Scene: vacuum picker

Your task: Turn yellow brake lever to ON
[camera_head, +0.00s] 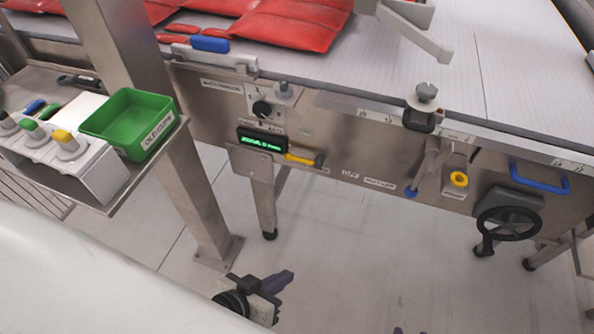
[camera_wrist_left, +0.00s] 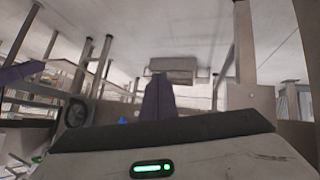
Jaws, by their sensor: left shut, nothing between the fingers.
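The yellow brake lever (camera_head: 301,158) is on the steel side panel of the conveyor in the head view. It lies nearly level, pointing right, with a dark end. Small labels sit above it and to its lower right, too small to read surely. My left gripper (camera_head: 284,281) is low in front of the panel, well below the lever and apart from it. It is shut and empty, its purple fingers pointing right. A purple finger (camera_wrist_left: 158,98) shows in the left wrist view; the lever cannot be made out there. Purple tips (camera_head: 398,330) at the bottom edge may be my right gripper.
A black knob (camera_head: 262,108) and a green-lit display (camera_head: 262,140) sit close to the lever. A steel post (camera_head: 195,190) and a shelf with a green bin (camera_head: 130,120) stand at left. A black handwheel (camera_head: 508,223) is at right. Open floor lies below the panel.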

